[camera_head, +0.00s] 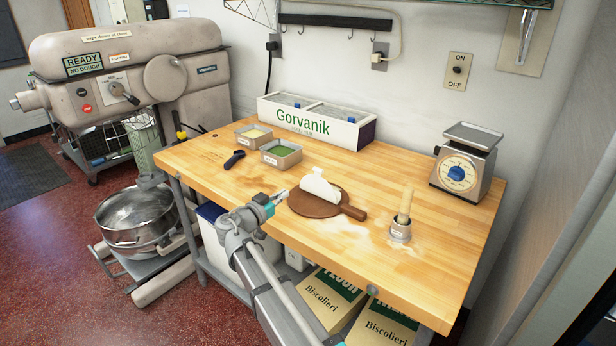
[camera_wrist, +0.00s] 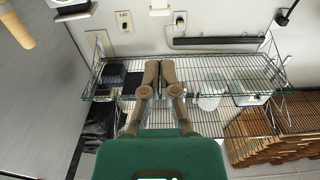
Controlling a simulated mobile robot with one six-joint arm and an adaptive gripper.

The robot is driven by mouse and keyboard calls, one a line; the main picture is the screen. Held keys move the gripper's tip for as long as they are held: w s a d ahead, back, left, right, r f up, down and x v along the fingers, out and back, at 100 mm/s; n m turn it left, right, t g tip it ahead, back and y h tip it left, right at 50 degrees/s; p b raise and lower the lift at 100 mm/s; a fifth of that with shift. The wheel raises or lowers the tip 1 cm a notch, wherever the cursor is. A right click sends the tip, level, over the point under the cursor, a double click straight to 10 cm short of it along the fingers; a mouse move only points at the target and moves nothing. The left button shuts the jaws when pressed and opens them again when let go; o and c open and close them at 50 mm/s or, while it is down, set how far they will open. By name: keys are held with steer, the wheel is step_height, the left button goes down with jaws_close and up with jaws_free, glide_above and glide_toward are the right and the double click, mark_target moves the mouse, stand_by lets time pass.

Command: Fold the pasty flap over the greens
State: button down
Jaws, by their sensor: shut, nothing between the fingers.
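The pasty (camera_head: 319,187) is pale white dough on a round wooden board (camera_head: 312,207) with a handle. Part of the dough stands up as a raised flap. No greens show on it from this side. My gripper (camera_head: 284,193) is at the left edge of the board, just left of the dough, pointing toward it. Whether it touches the dough cannot be told. In the wrist view the two brown fingers (camera_wrist: 160,68) are together with nothing between them; the pasty is not in that view.
A metal tray of green filling (camera_head: 282,153) and a yellow one (camera_head: 254,134) stand behind left, near a dark-handled tool (camera_head: 234,159). A pot with a wooden-handled brush (camera_head: 401,228) stands right of the board. A scale (camera_head: 464,165) and the Gorvanik box (camera_head: 315,121) are farther back.

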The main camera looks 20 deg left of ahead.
mark_target(316, 170)
steer(key=shift+w, duration=0.1)
steer(key=x, duration=1.3)
steer(key=shift+w+d+r, duration=0.1)
steer(key=shift+w+d, duration=0.1)
steer(key=shift+w, duration=0.15)
steer(key=shift+a+r+p, duration=0.15)
steer(key=shift+a+p, duration=0.05)
steer(key=shift+p, duration=0.25)
